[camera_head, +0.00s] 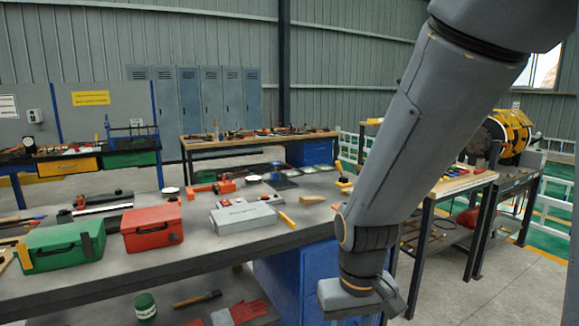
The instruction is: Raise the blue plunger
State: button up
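A small dark-blue object with an upright post (278,177) stands near the back edge of the workbench (215,262). It may be the blue plunger, but it is too small to tell its shape or height. My arm comes down from the upper right. My gripper (357,297) is at the lower right of the picture, in front of the bench's right end and well apart from the small blue object. I see its housing, but its fingers are not clear, so whether it is open or shut does not show.
A green toolbox (62,247), a red toolbox (151,227) and a grey case (243,218) sit along the bench's front. Orange tools (212,188) and small dishes lie behind them. A blue drawer cabinet (300,280) is under the bench. Concrete floor is clear at the lower right.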

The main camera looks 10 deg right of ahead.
aim_at(274, 164)
jog(key=z, duration=0.45)
jog(key=i, duration=1.35)
jog(key=u, duration=0.65)
